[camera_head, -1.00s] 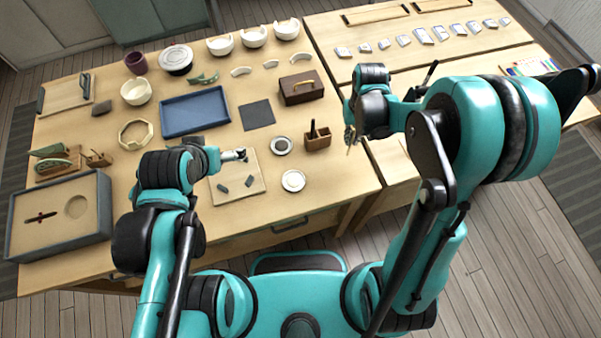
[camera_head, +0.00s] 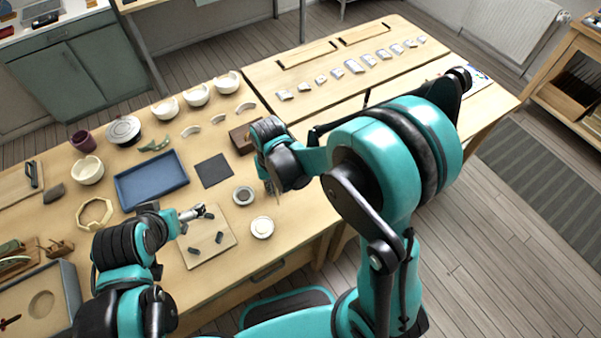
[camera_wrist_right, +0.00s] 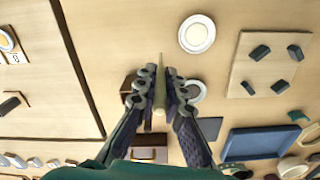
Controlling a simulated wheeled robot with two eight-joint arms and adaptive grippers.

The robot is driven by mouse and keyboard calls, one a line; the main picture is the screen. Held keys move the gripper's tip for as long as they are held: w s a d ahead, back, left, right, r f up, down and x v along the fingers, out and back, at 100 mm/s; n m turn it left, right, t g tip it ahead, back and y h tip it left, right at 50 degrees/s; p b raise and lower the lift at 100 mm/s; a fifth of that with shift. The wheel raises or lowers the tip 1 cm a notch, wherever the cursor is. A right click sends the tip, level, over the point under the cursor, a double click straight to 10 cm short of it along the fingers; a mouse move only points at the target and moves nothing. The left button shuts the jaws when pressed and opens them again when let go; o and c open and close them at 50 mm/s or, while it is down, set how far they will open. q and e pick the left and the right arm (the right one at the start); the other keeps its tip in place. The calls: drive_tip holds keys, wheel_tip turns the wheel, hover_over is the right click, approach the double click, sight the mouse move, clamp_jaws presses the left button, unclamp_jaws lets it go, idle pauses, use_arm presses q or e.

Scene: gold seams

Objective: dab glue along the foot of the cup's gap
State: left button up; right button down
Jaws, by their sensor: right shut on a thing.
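Several pale cups with gaps in their rims stand at the back of the table, among them a left one (camera_head: 166,108), a middle one (camera_head: 197,95) and a right one (camera_head: 228,83). A cream bowl (camera_head: 88,171) stands nearer. I cannot tell which is the task's cup, and no glue on any shows. My right gripper (camera_wrist_right: 159,88) is shut on a thin pale stick (camera_wrist_right: 159,70), above the table's front right part, well away from the cups. My left gripper (camera_head: 197,212) is over the wooden board (camera_head: 190,258); its jaw opening is too small to judge.
Dark pieces (camera_wrist_right: 260,53) lie on the board. A blue tray (camera_head: 152,202), a dark mat (camera_head: 214,170) and a wooden box (camera_head: 242,139) lie between my grippers and the cups.

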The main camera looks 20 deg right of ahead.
drive_tip(key=s+a+r+p, duration=0.2)
drive_tip(key=s+a, duration=0.2)
drive_tip(key=a, duration=0.3)
wheel_tip(320, 180, down, 6)
drive_tip(key=b, duration=0.5)
drive_tip(key=shift+d+f+b, duration=0.1)
drive_tip(key=shift+f+b, duration=0.5)
drive_tip(key=shift+b, duration=0.05)
idle(1.4)
idle(0.5)
wheel_tip(320, 180, up, 7)
drive_tip(key=p, duration=0.5)
idle(1.0)
